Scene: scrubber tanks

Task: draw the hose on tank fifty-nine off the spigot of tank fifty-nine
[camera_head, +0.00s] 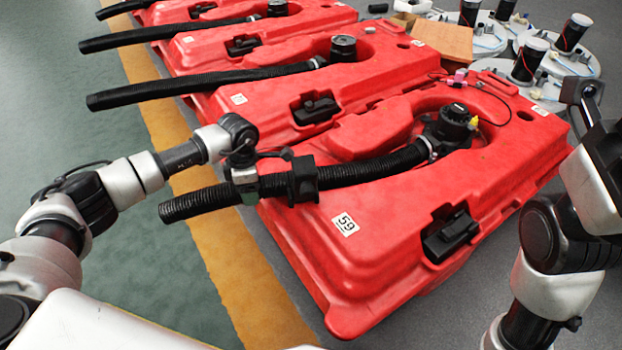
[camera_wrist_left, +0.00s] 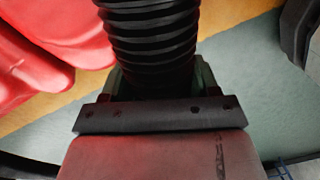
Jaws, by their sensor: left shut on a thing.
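Tank fifty-nine (camera_head: 400,210) is the nearest red tank, with a "59" label (camera_head: 346,224) on its top. Its ribbed black hose (camera_head: 375,167) runs from the spigot (camera_head: 432,148) beside the black cap (camera_head: 455,121) out past the tank's left edge. The hose appears to meet the spigot there; a gap cannot be made out. My left gripper (camera_head: 247,184) is shut on the hose near its free end. The left wrist view shows the ribbed hose (camera_wrist_left: 150,40) between the fingers. A black block (camera_head: 304,180) surrounds the hose right of the gripper.
More red tanks (camera_head: 270,105) with black hoses (camera_head: 200,84) stand in a row behind. Round pale plates with black cylinders (camera_head: 530,60) and a cardboard piece (camera_head: 443,40) lie at the back right. A yellow floor stripe (camera_head: 240,270) and green floor (camera_head: 150,260) are clear at left.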

